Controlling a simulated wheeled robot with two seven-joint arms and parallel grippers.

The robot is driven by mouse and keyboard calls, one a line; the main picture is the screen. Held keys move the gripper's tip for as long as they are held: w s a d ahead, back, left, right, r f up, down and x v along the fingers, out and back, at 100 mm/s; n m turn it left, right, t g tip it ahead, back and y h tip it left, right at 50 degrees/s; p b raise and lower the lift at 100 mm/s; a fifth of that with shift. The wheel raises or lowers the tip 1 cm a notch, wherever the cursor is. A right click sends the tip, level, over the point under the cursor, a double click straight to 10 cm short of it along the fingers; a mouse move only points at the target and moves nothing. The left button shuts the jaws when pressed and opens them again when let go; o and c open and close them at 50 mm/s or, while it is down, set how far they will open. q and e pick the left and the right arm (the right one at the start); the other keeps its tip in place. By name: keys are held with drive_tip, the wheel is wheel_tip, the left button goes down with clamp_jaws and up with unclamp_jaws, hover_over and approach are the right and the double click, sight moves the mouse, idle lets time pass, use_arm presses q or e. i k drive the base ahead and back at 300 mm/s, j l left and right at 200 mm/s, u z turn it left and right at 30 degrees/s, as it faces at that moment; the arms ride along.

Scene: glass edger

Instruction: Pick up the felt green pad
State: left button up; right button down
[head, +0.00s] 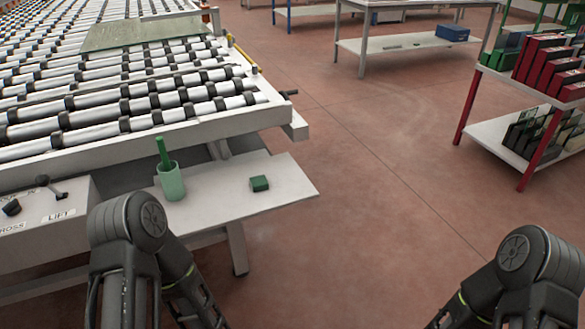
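A small dark green block (260,183), which looks like the felt green pad, lies on the white side shelf (290,189) below the roller conveyor. A pale green cup (171,183) stands on the same shelf to its left, with a green-handled item (162,152) upright in it. My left arm shows at the bottom left and my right arm at the bottom right, both short of the pad. Neither gripper's fingers are in view.
The roller conveyor (120,100) fills the upper left, with a glass sheet (144,33) on it. A control panel with levers (45,215) is at the left. A red-legged rack (468,105) stands at the right. The middle floor is clear.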

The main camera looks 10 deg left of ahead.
sight(258, 183)
drive_tip(key=i+l+u, duration=0.1)
drive_tip(key=l, duration=0.35)
drive_tip(key=i+l+u, duration=0.1)
drive_tip(key=l, duration=0.4)
drive_tip(key=i+l+u, duration=0.1)
drive_tip(key=l, duration=0.35)
drive_tip(key=i+l+u, duration=0.1)
drive_tip(key=l, duration=0.4)
